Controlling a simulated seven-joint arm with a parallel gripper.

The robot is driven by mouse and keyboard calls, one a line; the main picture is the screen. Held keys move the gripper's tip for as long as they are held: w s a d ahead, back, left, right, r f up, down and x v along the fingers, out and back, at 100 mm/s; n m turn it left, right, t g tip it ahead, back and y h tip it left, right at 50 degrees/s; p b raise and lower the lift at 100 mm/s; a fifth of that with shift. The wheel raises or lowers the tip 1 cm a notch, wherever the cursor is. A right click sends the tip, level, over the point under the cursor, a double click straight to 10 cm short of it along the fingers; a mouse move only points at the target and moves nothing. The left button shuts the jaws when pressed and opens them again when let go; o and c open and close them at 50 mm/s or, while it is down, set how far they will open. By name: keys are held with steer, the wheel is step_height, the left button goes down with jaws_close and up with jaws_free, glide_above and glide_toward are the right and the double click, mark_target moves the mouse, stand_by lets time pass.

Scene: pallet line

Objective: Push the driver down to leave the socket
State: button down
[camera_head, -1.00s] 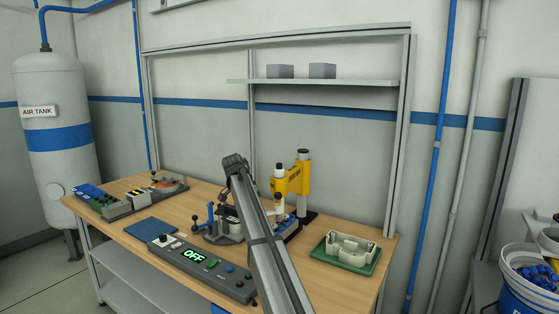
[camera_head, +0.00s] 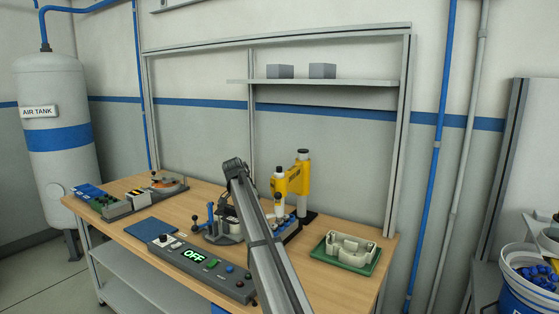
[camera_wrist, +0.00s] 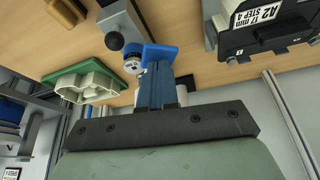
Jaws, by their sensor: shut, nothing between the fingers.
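My gripper (camera_wrist: 158,54) shows in the camera_wrist view as two blue fingers, shut and empty. The tips are beside a small round grey-and-white part (camera_wrist: 132,60) on a grey block; I cannot tell whether they touch it. The fingers are hidden in the camera_head view.
A green tray (camera_head: 322,257) with a pale casting stands right of the stand, and also shows in the camera_wrist view (camera_wrist: 70,73). A control box (camera_head: 200,268) reading OFF lies in front.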

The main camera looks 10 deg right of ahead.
steer(key=shift+s+f, duration=0.1)
steer(key=shift+f, duration=0.2)
steer(key=shift+r, duration=0.25)
stand_by(0.4)
step_height(320, 180, up, 9)
steer(key=shift+r, duration=0.15)
stand_by(1.2)
